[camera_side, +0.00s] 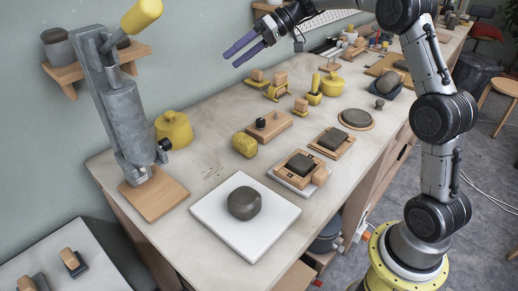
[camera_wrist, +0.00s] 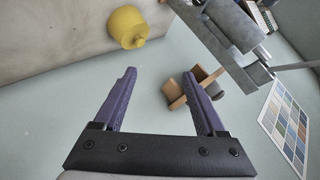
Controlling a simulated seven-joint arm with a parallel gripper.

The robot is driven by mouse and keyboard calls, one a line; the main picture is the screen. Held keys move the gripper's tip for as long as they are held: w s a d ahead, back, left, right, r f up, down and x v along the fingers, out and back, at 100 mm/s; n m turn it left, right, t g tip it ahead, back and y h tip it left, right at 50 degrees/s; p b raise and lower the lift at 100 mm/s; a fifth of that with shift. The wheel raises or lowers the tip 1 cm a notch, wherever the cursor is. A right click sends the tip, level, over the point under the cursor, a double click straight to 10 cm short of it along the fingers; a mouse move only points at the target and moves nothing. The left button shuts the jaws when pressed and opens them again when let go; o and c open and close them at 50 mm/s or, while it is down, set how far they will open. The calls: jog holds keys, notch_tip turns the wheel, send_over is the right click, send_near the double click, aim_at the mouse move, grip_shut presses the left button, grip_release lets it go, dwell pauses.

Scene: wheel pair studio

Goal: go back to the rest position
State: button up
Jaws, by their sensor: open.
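My gripper (camera_side: 243,49) is at the top middle of the side view, raised well above the workbench and pointing left toward the wall. Its two purple fingers are apart with nothing between them. In the wrist view the gripper (camera_wrist: 165,85) also shows with its fingers spread wide and empty. A dark rounded lump (camera_side: 244,203) sits on a white square board (camera_side: 285,217) at the front of the bench, far below the gripper and apart from it.
A grey lever press (camera_side: 127,105) with a yellow knob stands at the bench's left end. A yellow pot (camera_side: 173,130) is beside it, also seen in the wrist view (camera_wrist: 127,27). A wall shelf (camera_side: 62,73) holds dark pots. Wooden blocks and tools line the bench (camera_side: 203,130).

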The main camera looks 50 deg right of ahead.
jog(key=s+a+r+n+h, duration=0.1)
jog(key=s+a+r+n, duration=0.1)
jog(key=s+a+r, duration=0.65)
jog(key=s+a+f+h, duration=0.1)
jog(key=s+a+h, duration=0.15)
jog(key=s, duration=1.05)
jog(key=s+d+f+m+h, duration=0.1)
jog(key=s+d+f+h, duration=0.2)
jog(key=s+f, duration=0.4)
jog(key=s+d+f+m+h, duration=0.2)
jog(key=s+d+f+h, duration=0.1)
jog(key=s+f, duration=0.4)
jog(key=s, duration=0.3)
jog(key=shift+d, duration=0.25)
